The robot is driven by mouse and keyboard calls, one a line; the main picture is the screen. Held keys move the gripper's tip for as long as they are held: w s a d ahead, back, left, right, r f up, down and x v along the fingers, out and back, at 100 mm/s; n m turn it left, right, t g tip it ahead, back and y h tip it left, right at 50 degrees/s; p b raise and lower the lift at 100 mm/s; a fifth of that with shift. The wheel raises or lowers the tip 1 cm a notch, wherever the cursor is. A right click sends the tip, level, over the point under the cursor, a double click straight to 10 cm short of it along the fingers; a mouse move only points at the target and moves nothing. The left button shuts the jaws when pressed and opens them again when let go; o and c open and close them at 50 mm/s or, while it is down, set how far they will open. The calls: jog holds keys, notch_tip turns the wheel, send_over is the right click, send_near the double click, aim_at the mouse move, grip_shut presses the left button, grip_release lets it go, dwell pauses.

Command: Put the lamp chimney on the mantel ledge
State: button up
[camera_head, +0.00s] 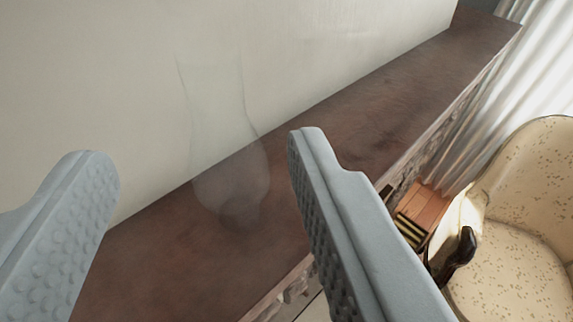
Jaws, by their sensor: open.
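The lamp chimney (230,178) is clear, faint glass with a rounded lower bulb and a long narrower upper part. It stands upright on the mantel ledge (375,110), a long dark reddish-brown shelf against the wall. My gripper (200,170) is open, with one grey finger at the left and the other at the centre right. The chimney shows in the gap between the fingers, beyond them, and neither finger visibly touches it. The chimney's outline is hard to make out against the wall.
A pale wall (230,50) runs along the back of the ledge. Below its front edge at the right are a speckled cream armchair (520,240), a small wooden piece (423,212) and a white curtain (530,85). The ledge is bare towards its far right end.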

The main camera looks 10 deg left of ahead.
jog(key=shift+s+d, duration=0.1)
jog(key=s+d+f+m+t+h, duration=0.1)
jog(key=s+d+f, duration=0.4)
jog(key=s, duration=0.5)
jog(key=s+d+f+m+h, duration=0.1)
jog(key=s+d+f, duration=0.2)
jog(key=s+d, duration=0.55)
jog(key=s+d+f+m+t+h, duration=0.1)
jog(key=s+d+f, duration=0.3)
jog(key=s, duration=0.7)
jog(key=s+d+f+h, duration=0.1)
jog(key=s+d+f, duration=0.2)
jog(key=s+f, duration=0.6)
jog(key=shift+s+d+f+m+t+h, duration=0.25)
jog(key=shift+f+m+t+h, duration=0.05)
jog(key=shift+f+h, duration=0.1)
